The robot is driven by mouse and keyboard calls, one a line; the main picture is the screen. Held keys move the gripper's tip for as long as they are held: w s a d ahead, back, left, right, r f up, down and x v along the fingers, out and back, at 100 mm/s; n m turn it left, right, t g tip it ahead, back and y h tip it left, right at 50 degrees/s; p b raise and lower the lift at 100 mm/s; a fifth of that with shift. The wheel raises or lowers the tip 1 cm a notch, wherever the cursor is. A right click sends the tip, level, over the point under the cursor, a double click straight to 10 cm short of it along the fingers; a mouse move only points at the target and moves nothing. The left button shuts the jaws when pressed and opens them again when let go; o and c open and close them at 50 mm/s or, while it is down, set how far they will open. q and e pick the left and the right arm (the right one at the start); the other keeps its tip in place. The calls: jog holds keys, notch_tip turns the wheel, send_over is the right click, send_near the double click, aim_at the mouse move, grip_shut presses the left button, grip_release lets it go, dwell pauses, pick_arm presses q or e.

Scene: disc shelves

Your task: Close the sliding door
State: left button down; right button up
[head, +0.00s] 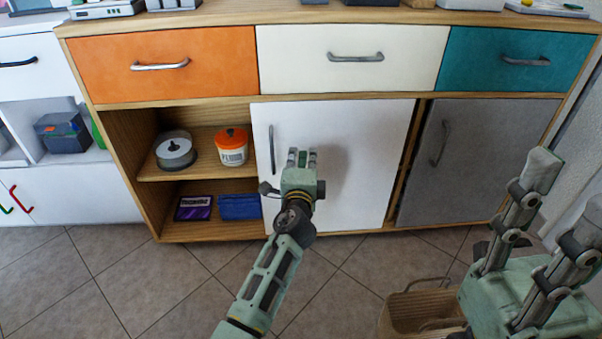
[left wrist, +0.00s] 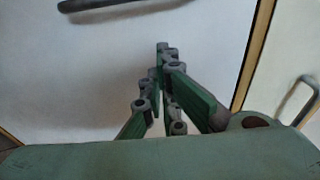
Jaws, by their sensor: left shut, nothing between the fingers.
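The white sliding door (head: 350,190) stands in the middle of the wooden cabinet, leaving the left compartment open. Its vertical grey handle (head: 272,150) is near its left edge; the handle also shows at the top of the left wrist view (left wrist: 110,4). My left gripper (head: 303,154) is shut and empty in front of the white door, right of the handle. I cannot tell whether its fingertips touch the door. In the left wrist view its fingers (left wrist: 163,50) point at the white panel. My right gripper (head: 569,188) is at the lower right, fingers apart, away from the doors.
A grey door (head: 475,160) covers the right side. The open compartment holds a disc spindle (head: 175,151), an orange-lidded tub (head: 233,146), a purple case (head: 194,208) and a blue box (head: 239,207). A basket (head: 405,315) is on the tiled floor. Three drawers are above.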

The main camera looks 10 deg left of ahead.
aim_at(290, 142)
pick_arm(q)
jog(key=shift+w+a, duration=0.15)
jog(key=shift+w, duration=0.75)
jog(key=s+a, duration=0.1)
jog(key=a, duration=0.2)
jog(key=shift+s, duration=0.35)
jog(key=shift+s+a, duration=0.2)
jog(key=shift+a, duration=0.05)
jog(key=shift+a, duration=0.1)
